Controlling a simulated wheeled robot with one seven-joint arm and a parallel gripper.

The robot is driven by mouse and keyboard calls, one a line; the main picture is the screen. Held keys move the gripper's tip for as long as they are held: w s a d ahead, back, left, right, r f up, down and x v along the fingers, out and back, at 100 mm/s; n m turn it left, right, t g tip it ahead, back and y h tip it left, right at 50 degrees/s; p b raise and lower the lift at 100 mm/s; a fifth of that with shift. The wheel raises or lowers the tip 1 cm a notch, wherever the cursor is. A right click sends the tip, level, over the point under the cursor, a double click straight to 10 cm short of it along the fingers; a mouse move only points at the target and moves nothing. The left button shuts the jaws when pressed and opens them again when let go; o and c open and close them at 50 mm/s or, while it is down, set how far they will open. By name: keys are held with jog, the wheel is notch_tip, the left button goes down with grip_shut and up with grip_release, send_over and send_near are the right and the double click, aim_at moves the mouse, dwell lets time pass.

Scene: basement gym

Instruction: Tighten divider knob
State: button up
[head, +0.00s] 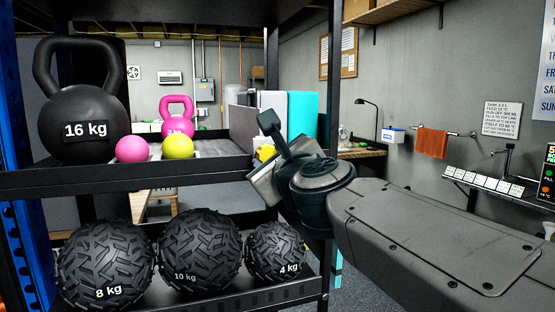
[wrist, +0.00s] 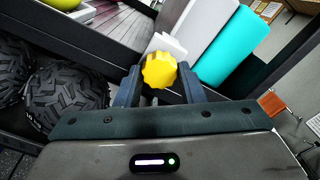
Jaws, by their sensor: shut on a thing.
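The yellow lobed divider knob (wrist: 159,71) sits between the two dark fingers of my gripper (wrist: 160,82) in the wrist view. My gripper is shut on it. A small white piece (wrist: 168,46) shows right behind the knob.
The upper shelf (head: 200,176) holds a black 16 kg kettlebell (head: 85,110), pink and yellow balls and a pink kettlebell (head: 176,112). Grey and teal panels (head: 304,118) stand behind my wrist. Black textured balls (head: 200,252) fill the lower shelf. A dark upright post stands beside my arm.

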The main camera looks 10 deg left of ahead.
dwell(0.3)
jog(key=o, duration=1)
jog(key=shift+d, duration=0.1)
